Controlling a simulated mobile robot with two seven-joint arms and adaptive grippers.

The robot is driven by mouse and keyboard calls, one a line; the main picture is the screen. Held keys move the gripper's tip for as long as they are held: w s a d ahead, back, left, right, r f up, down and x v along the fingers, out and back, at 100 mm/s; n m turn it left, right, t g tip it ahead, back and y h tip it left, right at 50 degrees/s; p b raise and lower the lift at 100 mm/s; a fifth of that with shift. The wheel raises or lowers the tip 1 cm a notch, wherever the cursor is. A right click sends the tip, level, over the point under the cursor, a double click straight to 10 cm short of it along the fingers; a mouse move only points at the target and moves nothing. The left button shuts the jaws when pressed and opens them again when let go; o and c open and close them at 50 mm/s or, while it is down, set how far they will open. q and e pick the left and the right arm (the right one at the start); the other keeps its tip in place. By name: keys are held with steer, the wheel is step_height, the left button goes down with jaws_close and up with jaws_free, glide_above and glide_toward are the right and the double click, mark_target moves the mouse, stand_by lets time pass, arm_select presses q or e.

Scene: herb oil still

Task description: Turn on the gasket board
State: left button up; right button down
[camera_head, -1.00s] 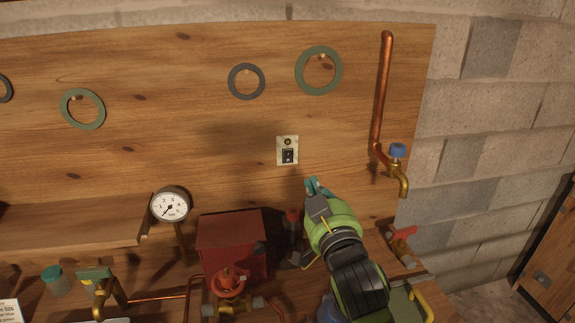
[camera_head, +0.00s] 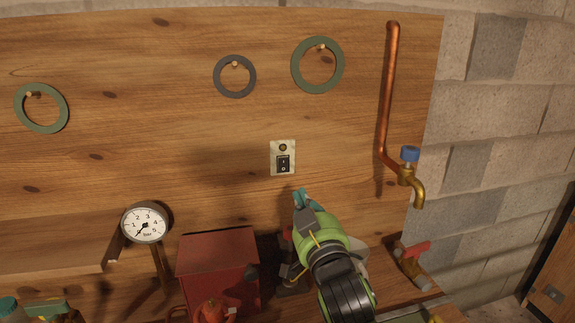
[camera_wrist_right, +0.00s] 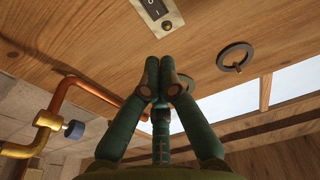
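The gasket board (camera_head: 150,130) is a wooden panel on the block wall. The switch also shows at the top of the right wrist view (camera_wrist_right: 155,10). Green and dark gasket rings (camera_head: 317,65) hang on pegs above. My right gripper (camera_head: 299,195) is just below the switch plate, apart from it in the head view. In the right wrist view its fingertips (camera_wrist_right: 160,64) are together with nothing between them. My left gripper is not in view.
A copper pipe (camera_head: 388,100) with a blue-handled tap (camera_head: 409,155) runs down right of the switch. A pressure gauge (camera_head: 145,224) and a red box (camera_head: 218,262) stand at lower left. A red-handled valve (camera_head: 411,253) is at lower right. The board around the switch is clear.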

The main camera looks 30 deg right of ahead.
mark_target(285, 159)
steer(key=p+x, duration=0.3)
steer(key=x, duration=0.8)
steer(key=shift+w, duration=0.2)
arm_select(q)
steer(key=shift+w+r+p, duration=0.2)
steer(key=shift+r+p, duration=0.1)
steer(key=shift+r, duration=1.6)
arm_select(e)
steer(key=shift+w+d, duration=0.25)
steer(key=shift+w, duration=0.45)
steer(key=shift+w+r+p, duration=0.2)
steer(key=shift+r+p, duration=0.2)
steer(key=shift+p, duration=0.6)
steer(key=shift+f+g, duration=0.15)
steer(key=shift+g, duration=0.15)
steer(key=shift+f, duration=0.1)
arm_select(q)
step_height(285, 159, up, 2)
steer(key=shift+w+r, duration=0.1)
